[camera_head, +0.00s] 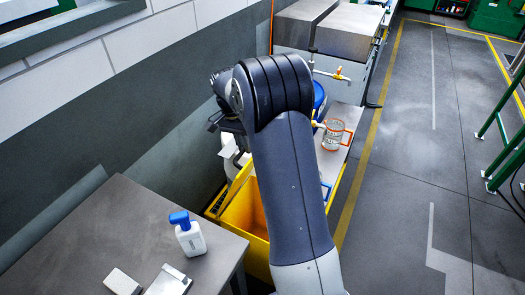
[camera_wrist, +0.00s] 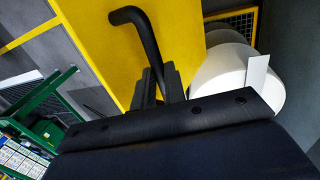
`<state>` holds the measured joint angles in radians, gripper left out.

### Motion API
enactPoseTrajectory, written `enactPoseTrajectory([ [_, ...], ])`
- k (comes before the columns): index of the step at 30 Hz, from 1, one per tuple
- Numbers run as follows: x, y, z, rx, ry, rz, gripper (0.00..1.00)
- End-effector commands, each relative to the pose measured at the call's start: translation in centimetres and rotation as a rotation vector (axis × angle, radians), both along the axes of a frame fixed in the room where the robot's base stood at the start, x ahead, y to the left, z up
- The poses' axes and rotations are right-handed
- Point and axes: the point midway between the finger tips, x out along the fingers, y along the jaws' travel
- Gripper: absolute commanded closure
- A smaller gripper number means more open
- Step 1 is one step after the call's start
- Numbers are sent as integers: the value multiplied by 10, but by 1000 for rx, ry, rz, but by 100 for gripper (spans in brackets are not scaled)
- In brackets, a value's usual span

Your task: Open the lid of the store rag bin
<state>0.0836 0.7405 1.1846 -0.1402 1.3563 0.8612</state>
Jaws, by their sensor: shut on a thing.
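The store rag bin (camera_head: 247,222) is a yellow box beside the grey bench, partly hidden behind my arm. Its orange-yellow inside shows from above. Its lid (camera_head: 239,178) stands raised and tilted at the bin's left side, seen nearly edge-on. In the wrist view the yellow lid (camera_wrist: 185,30) fills the upper middle, with a black bent bar handle (camera_wrist: 134,14) on it. My gripper (camera_wrist: 160,82) is shut on this handle, its dark fingers on either side of the bar. In the head view my arm hides most of the grip.
A grey bench (camera_head: 125,225) at lower left holds a white bottle with a blue pump (camera_head: 187,233). A glass jar (camera_head: 333,134) stands on a bench right of my arm. A white rounded object (camera_wrist: 240,75) is near the lid. The right floor is open, with green rails (camera_head: 505,150).

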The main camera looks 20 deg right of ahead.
Motion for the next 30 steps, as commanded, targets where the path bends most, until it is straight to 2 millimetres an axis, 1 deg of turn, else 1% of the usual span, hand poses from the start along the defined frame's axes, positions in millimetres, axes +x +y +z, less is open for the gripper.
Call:
enactPoseTrajectory([
  [1, 5, 8, -6, 7, 11, 2, 100],
  [4, 15, 16, -5, 7, 13, 0, 100],
  [9, 32, 30, -5, -45, 81, 1, 100],
  [15, 47, 42, -5, -93, 143, 0, 100],
  [21, 59, 51, -6, -127, 188, 0, 100],
  [30, 67, 57, -7, -153, 224, -2, 100],
])
